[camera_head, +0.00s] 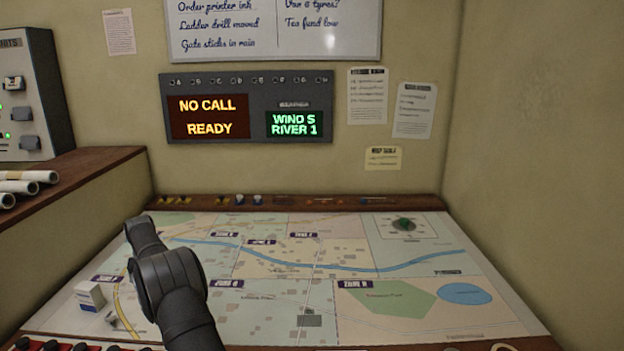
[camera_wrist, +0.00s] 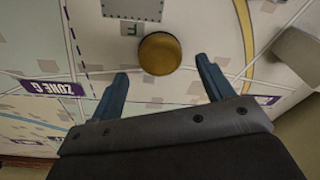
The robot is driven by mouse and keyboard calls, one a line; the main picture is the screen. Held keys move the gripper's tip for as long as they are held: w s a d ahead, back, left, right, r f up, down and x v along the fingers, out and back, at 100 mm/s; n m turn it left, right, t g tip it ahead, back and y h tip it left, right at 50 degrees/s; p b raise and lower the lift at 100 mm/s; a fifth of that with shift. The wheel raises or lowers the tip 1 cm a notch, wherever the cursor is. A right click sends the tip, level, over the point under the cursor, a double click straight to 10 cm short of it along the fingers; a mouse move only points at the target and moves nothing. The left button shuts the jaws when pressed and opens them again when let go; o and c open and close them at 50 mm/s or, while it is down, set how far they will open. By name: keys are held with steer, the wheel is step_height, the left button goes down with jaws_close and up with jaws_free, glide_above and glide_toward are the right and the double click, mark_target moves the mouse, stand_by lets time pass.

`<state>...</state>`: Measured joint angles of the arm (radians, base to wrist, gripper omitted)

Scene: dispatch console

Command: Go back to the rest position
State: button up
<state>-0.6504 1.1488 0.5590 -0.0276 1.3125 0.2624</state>
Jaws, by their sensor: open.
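My gripper (camera_wrist: 163,77) is open in the wrist view, its two blue-grey fingers apart with nothing between them. It is above the map table (camera_head: 390,325). A round brown-yellow disc (camera_wrist: 160,54) lies on the map just beyond the fingertips, apart from them as far as I can tell. In the head view my dark arm comes up from the bottom edge over the left part of the map; the fingers cannot be made out there.
Rolled papers (camera_head: 28,177) and a grey switch unit (camera_head: 32,95) are on the left ledge. The wall panel (camera_head: 248,107) reads NO CALL, READY.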

step_height(320, 180, up, 8)
step_height(320, 180, down, 11)
steer(key=shift+w, duration=0.1)
steer(key=shift+w+a, duration=0.1)
steer(key=shift+a, duration=0.05)
step_height(320, 180, up, 4)
steer(key=shift+f, duration=0.15)
steer(key=d+r, duration=0.7)
steer(key=d, duration=0.4)
steer(key=w+d+r+m, duration=0.1)
steer(key=d+m, duration=0.1)
steer(key=d, duration=1)
steer(key=w+d+m, duration=0.2)
steer(key=d+m, duration=0.1)
steer(key=d, duration=1)
steer(key=s+d+m, duration=0.2)
steer(key=s+d, duration=0.3)
steer(key=d, duration=0.5)
steer(key=s+d+m+h, duration=0.1)
steer(key=s+d+m, duration=0.2)
steer(key=s+d, duration=0.3)
steer(key=s+d+m, duration=0.2)
steer(key=s+d, duration=0.3)
steer(key=d, duration=1)
steer(key=shift+s+d+r+h, duration=0.15)
steer(key=shift+d+r+h, duration=0.05)
steer(key=shift+h, duration=0.1)
